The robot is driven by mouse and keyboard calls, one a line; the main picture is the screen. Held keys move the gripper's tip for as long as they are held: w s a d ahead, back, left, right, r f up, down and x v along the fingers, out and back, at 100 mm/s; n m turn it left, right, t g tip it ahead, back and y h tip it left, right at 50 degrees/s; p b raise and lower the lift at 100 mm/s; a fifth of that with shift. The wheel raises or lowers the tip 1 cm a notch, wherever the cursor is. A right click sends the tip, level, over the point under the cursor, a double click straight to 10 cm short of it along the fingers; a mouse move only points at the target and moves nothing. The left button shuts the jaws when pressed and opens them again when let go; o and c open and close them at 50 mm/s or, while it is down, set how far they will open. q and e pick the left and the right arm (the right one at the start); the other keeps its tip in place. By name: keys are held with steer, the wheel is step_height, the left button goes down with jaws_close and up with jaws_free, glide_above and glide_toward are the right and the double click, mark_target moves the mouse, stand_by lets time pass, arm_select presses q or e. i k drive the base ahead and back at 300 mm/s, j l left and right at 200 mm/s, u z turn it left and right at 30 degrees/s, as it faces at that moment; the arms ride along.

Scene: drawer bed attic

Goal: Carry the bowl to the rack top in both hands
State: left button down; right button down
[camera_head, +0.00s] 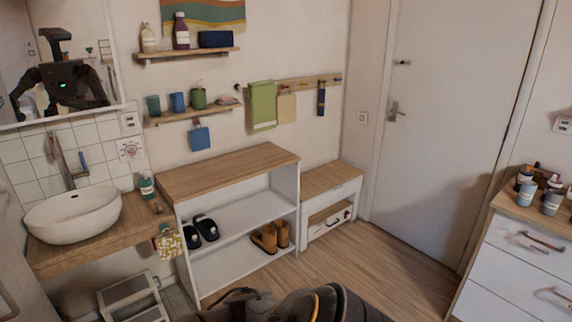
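The rack (238,170) is a white open shelf unit with a bare wooden top, standing against the wall in the middle of the view. I see no loose bowl. The round white basin (75,216) on the wooden counter at left, by a tap, looks like a washbasin. Dark parts of my own body fill the bottom middle edge. Neither of my grippers can be made out.
A low wooden-topped bench (332,178) stands right of the rack. A white drawer chest (520,245) with bottles is at far right, and a grey step stool (133,296) at lower left. Wall shelves (188,117) hang above the rack. The wooden floor (365,262) before the door is clear.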

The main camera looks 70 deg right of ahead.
mark_target(214, 173)
steer(key=z, duration=1.35)
steer(key=i+l+z, duration=0.25)
steer(key=i+l, duration=0.25)
steer(key=i, duration=0.25)
steer(key=i+l, duration=0.2)
steer(key=i, duration=0.35)
steer(key=i+l, duration=0.25)
steer(key=i, duration=0.25)
steer(key=i+l, duration=0.25)
steer(key=i, duration=0.25)
steer(key=i+l, duration=0.2)
steer(key=i, duration=0.35)
steer(key=i+j, duration=0.35)
steer(key=i, duration=0.2)
